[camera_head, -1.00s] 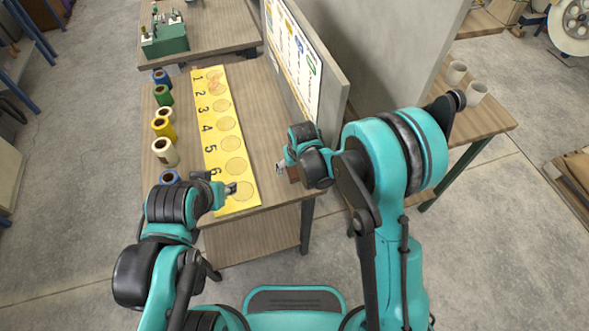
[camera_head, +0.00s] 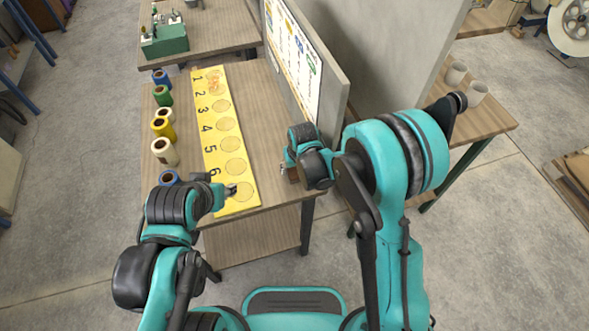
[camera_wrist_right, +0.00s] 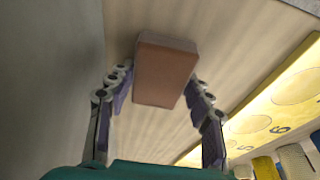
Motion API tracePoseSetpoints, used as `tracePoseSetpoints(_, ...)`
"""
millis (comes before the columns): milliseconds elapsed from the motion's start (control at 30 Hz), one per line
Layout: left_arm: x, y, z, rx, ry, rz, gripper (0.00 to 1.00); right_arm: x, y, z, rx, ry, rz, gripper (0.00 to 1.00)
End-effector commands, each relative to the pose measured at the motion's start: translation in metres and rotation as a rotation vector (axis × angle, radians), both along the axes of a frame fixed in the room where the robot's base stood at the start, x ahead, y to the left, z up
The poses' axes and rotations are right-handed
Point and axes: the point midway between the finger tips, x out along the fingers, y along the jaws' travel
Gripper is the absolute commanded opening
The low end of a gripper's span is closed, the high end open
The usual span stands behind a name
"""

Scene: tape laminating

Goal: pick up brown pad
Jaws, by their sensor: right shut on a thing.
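The brown pad (camera_wrist_right: 166,72) is a small block, seen between the two fingers of my right gripper (camera_wrist_right: 158,88) in the right wrist view. The fingers are shut on its sides. In the head view my right gripper (camera_head: 285,168) is at the right edge of the table, and a small part of the brown pad (camera_head: 293,174) shows beside it; the rest is hidden by the gripper and arm. My left gripper (camera_head: 230,190) is over the lower end of the yellow strip, near circle 6; its jaws are too small to read.
The yellow numbered strip (camera_head: 209,138) lies along the wooden table (camera_head: 262,120). Several tape rolls (camera_head: 165,151) stand left of it. A grey partition with a poster (camera_head: 296,60) rises close to my right gripper. White cups (camera_head: 477,92) stand on the right table.

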Motion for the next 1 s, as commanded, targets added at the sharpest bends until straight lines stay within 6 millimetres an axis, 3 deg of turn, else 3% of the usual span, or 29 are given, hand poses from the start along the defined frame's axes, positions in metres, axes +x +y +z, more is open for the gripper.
tracePoseSetpoints(367,0.000,0.000,0.010,0.000,0.000,0.000,0.40,0.000,0.000,0.007,0.000,0.000,0.000,0.26)
tracePoseSetpoints(600,0.000,0.000,0.027,0.000,0.000,0.000,0.40,0.000,0.000,0.052,0.000,0.000,0.000,0.26)
tracePoseSetpoints(1000,0.000,0.000,0.047,0.000,0.000,0.000,0.40,-0.080,0.039,0.100,0.000,0.000,0.004,0.26)
